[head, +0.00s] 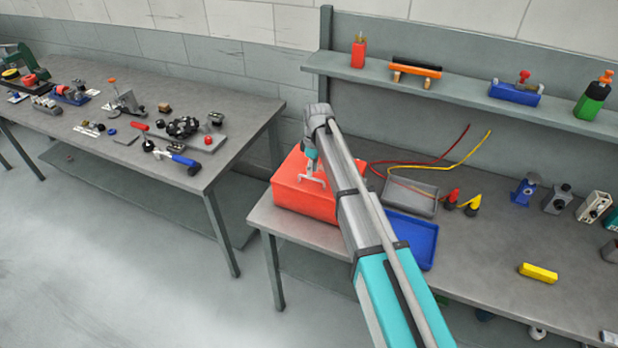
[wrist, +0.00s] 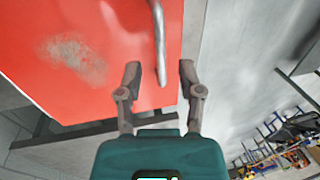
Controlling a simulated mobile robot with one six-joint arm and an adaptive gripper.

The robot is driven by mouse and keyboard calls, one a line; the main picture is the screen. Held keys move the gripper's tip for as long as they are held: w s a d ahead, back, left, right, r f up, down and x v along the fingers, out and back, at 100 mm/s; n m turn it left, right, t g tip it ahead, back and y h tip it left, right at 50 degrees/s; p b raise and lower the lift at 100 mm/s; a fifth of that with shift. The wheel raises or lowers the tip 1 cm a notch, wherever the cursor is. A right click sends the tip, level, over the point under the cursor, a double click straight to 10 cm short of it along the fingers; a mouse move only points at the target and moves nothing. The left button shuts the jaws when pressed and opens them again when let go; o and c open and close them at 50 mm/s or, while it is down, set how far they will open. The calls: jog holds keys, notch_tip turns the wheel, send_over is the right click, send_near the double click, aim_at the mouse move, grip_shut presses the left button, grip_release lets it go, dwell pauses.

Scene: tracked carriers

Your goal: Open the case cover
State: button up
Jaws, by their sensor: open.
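The red case (head: 305,202) sits at the left end of the right workbench, and its cover is down. A pale metal handle (head: 313,181) stands on top of it. In the wrist view the worn red cover (wrist: 95,50) fills the upper left, and the handle (wrist: 160,45) runs down from the top edge. My gripper (wrist: 160,75) is open, with the handle's lower end showing between its two fingertips. Whether the fingers touch the handle cannot be told. In the head view my arm hides part of the case's right side, and my gripper (head: 312,165) is over the handle.
A grey tray (head: 412,208) and a blue tray (head: 428,236) lie right of the case, with red and yellow cables behind. A shelf (head: 480,95) runs above the bench. Another bench (head: 200,180) with tools stands left, across a floor gap.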

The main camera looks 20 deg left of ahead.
jog(key=shift+s+f+b, duration=0.15)
jog(key=shift+f+b, duration=0.35)
jog(key=shift+f, duration=0.25)
grip_shut()
jog(key=shift+a+r, duration=0.1)
jog(key=shift+a, duration=0.15)
jog(key=shift+d, duration=0.2)
jog(key=shift+r, duration=0.15)
